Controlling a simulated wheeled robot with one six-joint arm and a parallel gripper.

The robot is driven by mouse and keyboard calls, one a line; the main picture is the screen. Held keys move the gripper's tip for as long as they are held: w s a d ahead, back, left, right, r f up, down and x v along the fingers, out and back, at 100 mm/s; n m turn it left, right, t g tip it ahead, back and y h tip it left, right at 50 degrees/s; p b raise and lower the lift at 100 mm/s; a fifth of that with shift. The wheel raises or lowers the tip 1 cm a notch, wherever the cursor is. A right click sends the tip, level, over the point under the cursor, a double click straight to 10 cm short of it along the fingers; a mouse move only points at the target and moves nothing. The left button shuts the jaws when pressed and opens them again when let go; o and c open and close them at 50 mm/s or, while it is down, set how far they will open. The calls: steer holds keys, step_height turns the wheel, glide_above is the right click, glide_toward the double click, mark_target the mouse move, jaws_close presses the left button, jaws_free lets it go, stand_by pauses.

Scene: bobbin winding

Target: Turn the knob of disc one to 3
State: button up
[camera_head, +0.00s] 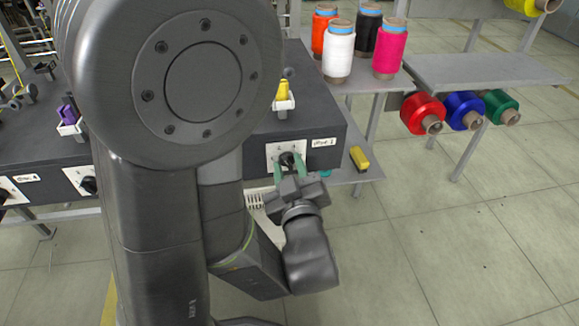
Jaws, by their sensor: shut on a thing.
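A small black knob (287,158) sits on a white dial plate (272,150) on the front of the dark machine box (330,125). A small white label (324,142) is right of the plate; its writing is too small to read surely. My gripper (291,166) is at the plate, with its two green fingers on either side of the knob, shut on it. The fingers cover part of the dial, and I cannot tell which number the knob points to. A second black knob (88,185) with its own plate shows at the left, partly behind my arm.
A yellow piece (283,90) stands in a white holder on the box, and a purple one (68,112) at the left. A yellow block (359,158) lies right of the box. Several thread spools (339,55) stand on a shelf behind. Floor at right is clear.

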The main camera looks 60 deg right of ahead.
steer(key=m+p, duration=0.2)
steer(key=m, duration=0.3)
steer(key=shift+r, duration=0.1)
steer(key=m+p, duration=0.2)
steer(key=m, duration=0.3)
steer(key=shift+m, duration=0.3)
stand_by(0.3)
steer(key=o, duration=1)
